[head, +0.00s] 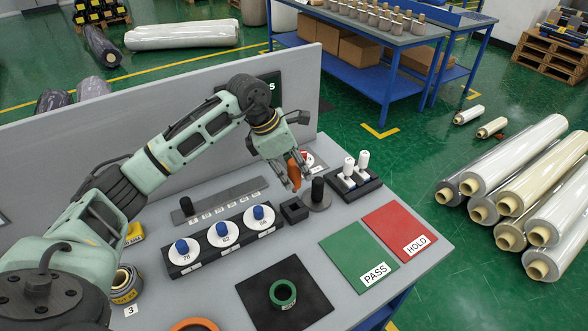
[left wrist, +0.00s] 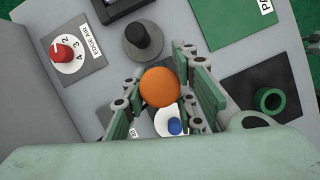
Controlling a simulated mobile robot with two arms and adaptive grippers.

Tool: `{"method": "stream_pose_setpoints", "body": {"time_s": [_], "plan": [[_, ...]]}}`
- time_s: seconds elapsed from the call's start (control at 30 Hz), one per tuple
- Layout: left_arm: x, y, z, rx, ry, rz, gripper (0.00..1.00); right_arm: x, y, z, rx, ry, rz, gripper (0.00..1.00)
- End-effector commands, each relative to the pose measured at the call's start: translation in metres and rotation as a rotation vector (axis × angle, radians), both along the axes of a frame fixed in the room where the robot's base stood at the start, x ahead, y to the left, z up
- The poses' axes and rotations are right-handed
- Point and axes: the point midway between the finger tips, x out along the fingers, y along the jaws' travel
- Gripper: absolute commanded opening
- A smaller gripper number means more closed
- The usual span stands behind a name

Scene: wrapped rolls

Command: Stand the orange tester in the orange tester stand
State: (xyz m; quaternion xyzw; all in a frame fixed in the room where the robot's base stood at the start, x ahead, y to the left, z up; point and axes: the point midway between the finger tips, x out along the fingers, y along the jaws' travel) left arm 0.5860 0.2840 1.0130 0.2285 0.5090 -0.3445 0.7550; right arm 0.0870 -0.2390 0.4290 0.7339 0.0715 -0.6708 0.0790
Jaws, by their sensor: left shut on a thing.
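My left gripper (head: 289,182) is shut on the orange tester (head: 294,170) and holds it pointing down above the table. In the left wrist view the orange tester (left wrist: 160,87) shows end-on as a round orange shape between the green finger pads of my left gripper (left wrist: 165,105). A small black square holder (head: 294,210), which looks like the orange tester stand, sits on the table just below and in front of the tester. I cannot see the holder clearly in the left wrist view, where the tester and fingers cover that area. My right gripper is out of view.
A grey disc with a black post (head: 317,194) stands right of the holder. A black rack with white pieces (head: 355,180) is beyond it. A black tray with blue-knobbed white discs (head: 223,238) lies left. Green PASS (head: 358,256) and red HOLD (head: 400,232) mats lie right.

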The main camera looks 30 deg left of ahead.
Motion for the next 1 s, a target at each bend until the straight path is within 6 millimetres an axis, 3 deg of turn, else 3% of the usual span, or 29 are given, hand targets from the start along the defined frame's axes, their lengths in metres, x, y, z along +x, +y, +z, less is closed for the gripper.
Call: {"method": "stream_pose_setpoints", "body": {"time_s": [0.2, 0.4, 1.0], "plan": [[0.000, 0.000, -0.026, 0.000, 0.000, 0.000, 0.00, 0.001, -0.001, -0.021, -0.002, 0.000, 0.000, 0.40], [0.000, 0.000, -0.038, 0.000, -0.001, 0.000, 0.00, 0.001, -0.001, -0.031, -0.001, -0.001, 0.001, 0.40], [0.000, 0.000, -0.039, 0.000, -0.001, 0.000, 0.00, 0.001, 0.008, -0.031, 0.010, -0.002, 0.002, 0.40]]}}
